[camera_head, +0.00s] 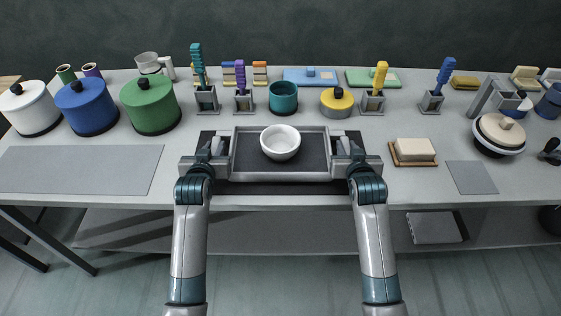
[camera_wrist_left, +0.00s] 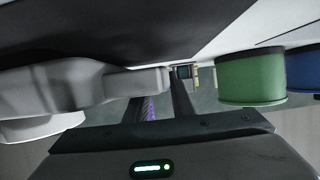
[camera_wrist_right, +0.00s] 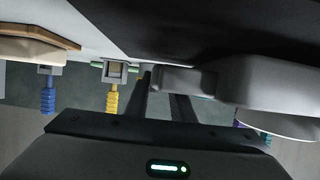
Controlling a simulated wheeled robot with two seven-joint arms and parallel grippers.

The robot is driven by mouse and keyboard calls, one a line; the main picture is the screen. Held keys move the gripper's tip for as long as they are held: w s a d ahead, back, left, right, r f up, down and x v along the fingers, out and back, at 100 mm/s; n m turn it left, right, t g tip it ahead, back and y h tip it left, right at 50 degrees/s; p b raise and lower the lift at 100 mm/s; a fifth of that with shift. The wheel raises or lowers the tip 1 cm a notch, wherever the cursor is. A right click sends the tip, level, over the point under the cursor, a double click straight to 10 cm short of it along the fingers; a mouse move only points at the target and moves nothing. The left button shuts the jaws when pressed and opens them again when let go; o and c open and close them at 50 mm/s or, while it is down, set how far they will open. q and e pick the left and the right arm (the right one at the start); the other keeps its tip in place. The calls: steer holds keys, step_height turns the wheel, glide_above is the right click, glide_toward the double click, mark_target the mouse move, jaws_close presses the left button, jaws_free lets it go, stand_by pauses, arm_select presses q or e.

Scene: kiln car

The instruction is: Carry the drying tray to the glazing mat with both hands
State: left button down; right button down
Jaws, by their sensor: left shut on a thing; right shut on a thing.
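The drying tray (camera_head: 238,176) is grey-rimmed with a dark floor, in the middle of the head view. A white bowl (camera_head: 280,141) stands in it. My left gripper (camera_head: 218,150) is shut on the tray's left handle, and my right gripper (camera_head: 345,150) is shut on its right handle. The tray looks level. It is over a black mat (camera_head: 270,189) whose edges show around it. I cannot tell whether the tray touches this mat. The tray's grey side and handle show in the left wrist view (camera_wrist_left: 60,84) and right wrist view (camera_wrist_right: 265,84).
A bare grey mat (camera_head: 80,169) lies on the table (camera_head: 330,198) at left; a smaller one (camera_head: 470,177) lies at right. White, blue and green (camera_head: 150,106) pots stand back left. Tool holders and a yellow pot (camera_head: 337,104) stand behind the tray. A block on a board (camera_head: 413,151) is right of it.

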arm_select(q)
steer(key=shift+d+f+b, duration=0.1)
steer(key=shift+f+b, duration=0.55)
steer(key=shift+f, duration=0.05)
arm_select(e)
steer(key=shift+a+f, duration=0.1)
steer(key=shift+f, duration=0.55)
arm_select(q)
steer(key=c, duration=1.9)
jaws_free()
steer(key=shift+f, duration=0.15)
steer(key=shift+c, duration=0.2)
arm_select(e)
steer(key=c, duration=1.9)
jaws_free()
steer(key=shift+f, duration=0.2)
steer(key=shift+c, duration=0.2)
arm_select(q)
steer(key=o, duration=0.4)
arm_select(e)
steer(key=o, duration=0.4)
steer(key=shift+r, duration=0.1)
arm_select(q)
steer(key=shift+s, duration=0.1)
steer(key=v, duration=1.2)
arm_select(e)
steer(key=v, duration=1.2)
steer(key=shift+s, duration=0.1)
